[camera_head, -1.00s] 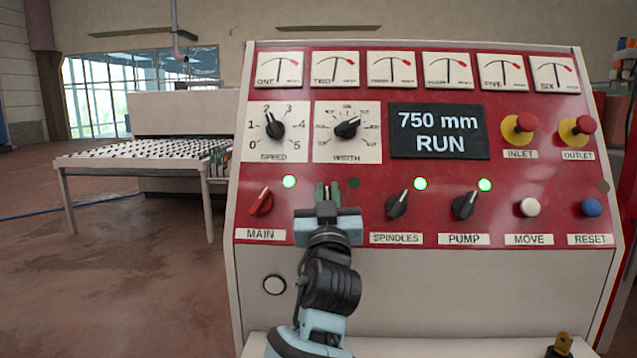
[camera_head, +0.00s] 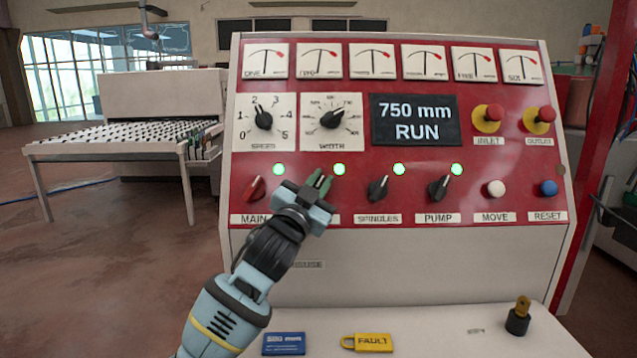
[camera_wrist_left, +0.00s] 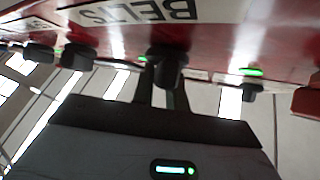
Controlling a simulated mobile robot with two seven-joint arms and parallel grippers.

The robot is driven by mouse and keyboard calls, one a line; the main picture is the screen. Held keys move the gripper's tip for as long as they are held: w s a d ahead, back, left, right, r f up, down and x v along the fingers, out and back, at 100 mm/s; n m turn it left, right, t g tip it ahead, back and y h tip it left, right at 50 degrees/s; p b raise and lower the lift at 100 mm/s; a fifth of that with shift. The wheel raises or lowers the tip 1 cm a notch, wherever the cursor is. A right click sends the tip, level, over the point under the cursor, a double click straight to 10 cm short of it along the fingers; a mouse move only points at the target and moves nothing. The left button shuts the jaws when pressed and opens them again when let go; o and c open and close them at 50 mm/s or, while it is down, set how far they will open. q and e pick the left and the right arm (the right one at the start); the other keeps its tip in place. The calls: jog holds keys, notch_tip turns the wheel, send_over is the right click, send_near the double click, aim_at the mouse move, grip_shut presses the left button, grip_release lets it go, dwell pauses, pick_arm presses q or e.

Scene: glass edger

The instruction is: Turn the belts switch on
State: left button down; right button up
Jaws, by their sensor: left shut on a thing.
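The red control panel (camera_head: 350,150) fills the middle of the head view. My left gripper (camera_head: 320,182) is at the switch between MAIN and SPINDLES, rolled so its fingers lean to the right, and covers that switch. The left wrist view shows an upside-down BELTS label (camera_wrist_left: 135,12) and the black belts switch (camera_wrist_left: 166,66) between the two fingers of the gripper (camera_wrist_left: 161,92), which is shut on it. The belts lamp (camera_head: 339,169) above it is lit green. My right gripper is not in view.
The MAIN switch (camera_head: 254,188) is close on the left, the SPINDLES switch (camera_head: 377,187) on the right, with the PUMP switch (camera_head: 440,187) beyond. Their lamps are green. The display (camera_head: 414,120) reads 750 mm RUN.

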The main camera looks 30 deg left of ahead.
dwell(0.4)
pick_arm(q)
jog(key=c, duration=1.4)
grip_release()
jog(key=v, duration=0.7)
jog(key=shift+s+b, duration=0.4)
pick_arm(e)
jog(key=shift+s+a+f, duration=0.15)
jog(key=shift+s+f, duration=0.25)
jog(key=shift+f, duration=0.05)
pick_arm(q)
jog(key=shift+f, duration=0.1)
jog(key=shift+f, duration=0.1)
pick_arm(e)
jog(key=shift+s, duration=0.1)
